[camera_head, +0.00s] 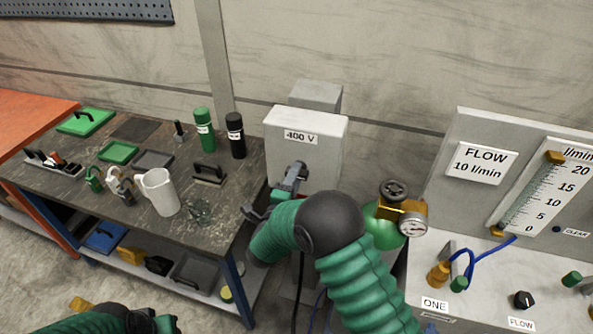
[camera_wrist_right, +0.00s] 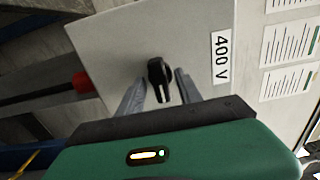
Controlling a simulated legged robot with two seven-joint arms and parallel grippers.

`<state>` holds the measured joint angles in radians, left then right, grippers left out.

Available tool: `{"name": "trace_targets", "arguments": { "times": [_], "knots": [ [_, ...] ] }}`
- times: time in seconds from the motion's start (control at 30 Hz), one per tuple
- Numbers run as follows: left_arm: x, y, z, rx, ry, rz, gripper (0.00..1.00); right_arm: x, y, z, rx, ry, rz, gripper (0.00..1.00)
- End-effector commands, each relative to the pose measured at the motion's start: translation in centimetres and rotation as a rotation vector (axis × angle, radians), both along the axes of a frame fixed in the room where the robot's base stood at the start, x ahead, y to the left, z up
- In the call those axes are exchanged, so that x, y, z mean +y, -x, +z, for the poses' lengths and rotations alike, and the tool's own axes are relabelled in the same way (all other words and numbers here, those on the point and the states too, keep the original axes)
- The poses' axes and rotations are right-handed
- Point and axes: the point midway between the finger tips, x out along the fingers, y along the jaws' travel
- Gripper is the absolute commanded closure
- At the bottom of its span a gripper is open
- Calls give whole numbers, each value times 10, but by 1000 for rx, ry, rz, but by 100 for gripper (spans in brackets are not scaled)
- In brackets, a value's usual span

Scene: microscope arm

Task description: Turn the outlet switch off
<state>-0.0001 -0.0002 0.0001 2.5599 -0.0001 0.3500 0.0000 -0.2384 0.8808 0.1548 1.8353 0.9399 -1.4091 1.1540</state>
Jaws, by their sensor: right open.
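The outlet is a light grey box labelled 400 V (camera_head: 325,148), standing by the table's right end. Its black rotary switch (camera_wrist_right: 160,72) shows in the right wrist view, with its handle pointing toward the gripper. In the head view my right gripper and arm hide the switch. My right gripper (camera_head: 292,178) is in front of the box. In the wrist view its two grey fingers (camera_wrist_right: 160,84) are apart, one on each side of the switch handle, with gaps visible. My left gripper (camera_head: 150,320) shows only partly at the bottom edge, and its jaws are unclear.
A dark table (camera_head: 100,190) at left holds a white jug (camera_head: 158,192), green and black bottles and several trays. A green gas cylinder with a gauge (camera_head: 412,226) stands right of my right arm. A flow panel (camera_head: 485,135) is farther right.

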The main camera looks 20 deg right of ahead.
Motion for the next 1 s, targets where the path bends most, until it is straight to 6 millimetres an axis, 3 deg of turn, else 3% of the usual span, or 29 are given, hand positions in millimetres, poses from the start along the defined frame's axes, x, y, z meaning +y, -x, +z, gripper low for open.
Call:
{"name": "trace_targets", "arguments": {
  "times": [0.13, 0.4, 0.73, 1.0],
  "knots": [
    [0, 0, 3, 0, 0, 0, 64, -8, -13, 0, 0, 0, 0, 58],
    [0, 0, 3, 0, 0, 0, 64, -9, -14, 0, 1, -1, 1, 58],
    [0, 0, 3, 0, 0, 0, 64, -9, -14, -1, 2, -1, 1, 100],
    [0, 0, 2, 0, 0, 0, 64, -9, -14, -2, 6, 1, 2, 100]
  ]
}}
